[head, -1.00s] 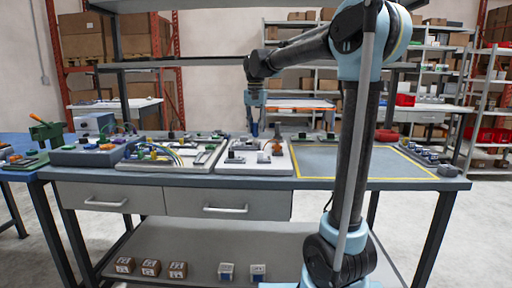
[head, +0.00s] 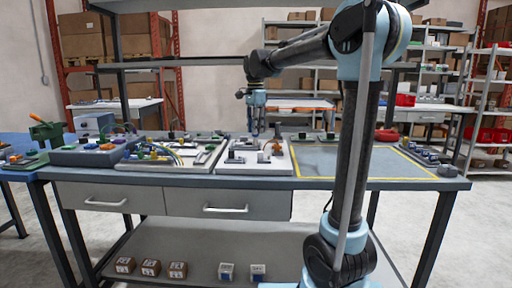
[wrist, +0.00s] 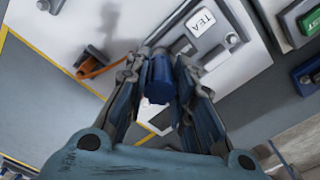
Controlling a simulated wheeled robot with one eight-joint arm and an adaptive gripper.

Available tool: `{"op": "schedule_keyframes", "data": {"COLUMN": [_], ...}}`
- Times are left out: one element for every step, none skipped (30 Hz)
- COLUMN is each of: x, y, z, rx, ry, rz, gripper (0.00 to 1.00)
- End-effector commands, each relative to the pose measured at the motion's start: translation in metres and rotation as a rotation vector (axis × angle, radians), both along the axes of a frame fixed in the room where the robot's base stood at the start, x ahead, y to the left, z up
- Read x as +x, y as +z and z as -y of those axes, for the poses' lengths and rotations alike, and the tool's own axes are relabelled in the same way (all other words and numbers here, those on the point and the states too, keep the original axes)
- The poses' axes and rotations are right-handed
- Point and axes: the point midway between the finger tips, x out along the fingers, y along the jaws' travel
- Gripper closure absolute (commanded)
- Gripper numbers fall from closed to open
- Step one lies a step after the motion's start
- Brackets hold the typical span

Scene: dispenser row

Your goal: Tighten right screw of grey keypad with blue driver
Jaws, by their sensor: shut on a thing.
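My gripper (head: 257,130) hangs above the white board (head: 224,168) in the head view. In the wrist view my gripper (wrist: 159,62) is shut on the blue driver (wrist: 157,84), whose blue handle sits between the fingers. The driver's tip is hidden behind the handle and fingers. A grey unit labelled TEA (wrist: 214,40), which looks like the grey keypad, lies on the white board just beyond the fingers. A pale round screw head (wrist: 232,39) shows at its right end. Part of the keypad is hidden by the gripper. I cannot tell whether the driver touches anything.
An orange part (wrist: 92,68) is on the board left of the gripper in the wrist view. A green-framed block (wrist: 311,22) is at the right. A clear grey mat with a yellow border (head: 350,163) lies right of the board in the head view.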

Motion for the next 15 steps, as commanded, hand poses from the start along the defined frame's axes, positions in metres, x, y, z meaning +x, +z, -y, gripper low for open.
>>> {"op": "schedule_keyframes", "data": {"x": [0.0001,0.0001,0.0001,0.0002,0.0001,0.0002,0.0002,0.0002,0.0002,0.0002,0.0002,0.0002,0.0002,0.0002,0.0002], "y": [0.0001,0.0001,0.0001,0.0001,0.0,0.0,0.0,0.0,0.0,0.0,0.0,0.0,-0.0001,-0.0001,-0.0001], "z": [-0.0001,-0.0001,-0.0001,-0.0001,-0.0001,-0.0001,-0.0001,-0.0001,-0.0001,-0.0001,0.0,0.0,-0.0001,0.0,0.0], "rx": [0.0,0.0,0.0,0.0,0.0,0.0,0.0,0.0,0.0,0.0,0.0,0.0,0.0,0.0,0.0], "ry": [-0.045,-0.073,-0.106,-0.129,-0.146,-0.166,-0.177,-0.185,-0.193,-0.201,-0.213,-0.236,-0.261,-0.288,-0.328], "rz": [0.0,0.0,0.0,0.0,0.0,0.0,0.0,0.0,0.0,0.0,0.0,0.0,0.0,0.0,0.001], "gripper": [1.0,1.0,1.0,1.0,1.0,1.0,1.0,1.0,1.0,1.0,1.0,1.0,1.0,1.0,1.0]}}
